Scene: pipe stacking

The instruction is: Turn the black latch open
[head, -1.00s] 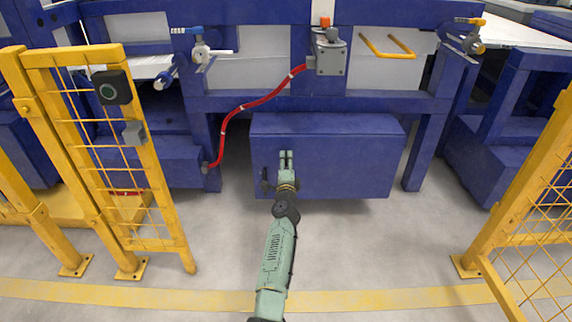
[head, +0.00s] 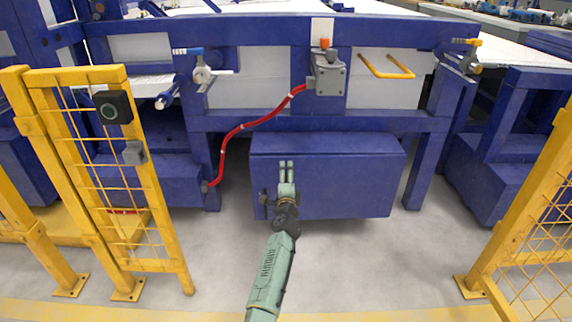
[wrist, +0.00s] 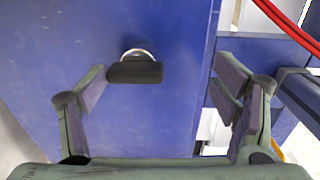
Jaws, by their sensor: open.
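The black latch (wrist: 135,72) shows in the wrist view as a short dark bar with a pale curved ring at its upper edge. It sits on a flat blue face. My gripper (wrist: 165,85) is open and empty, with the latch between its fingers in the picture, nearer the left finger. The gap in depth to the latch is hard to judge. In the head view my gripper (head: 286,166) is in front of the large blue box (head: 345,175).
A red hose (head: 238,131) hangs left of the box from a grey switch unit (head: 328,75). Yellow fences (head: 155,190) stand left and right. The grey floor (head: 370,265) before the box is clear. A blue-handled valve (head: 201,72) is at upper left.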

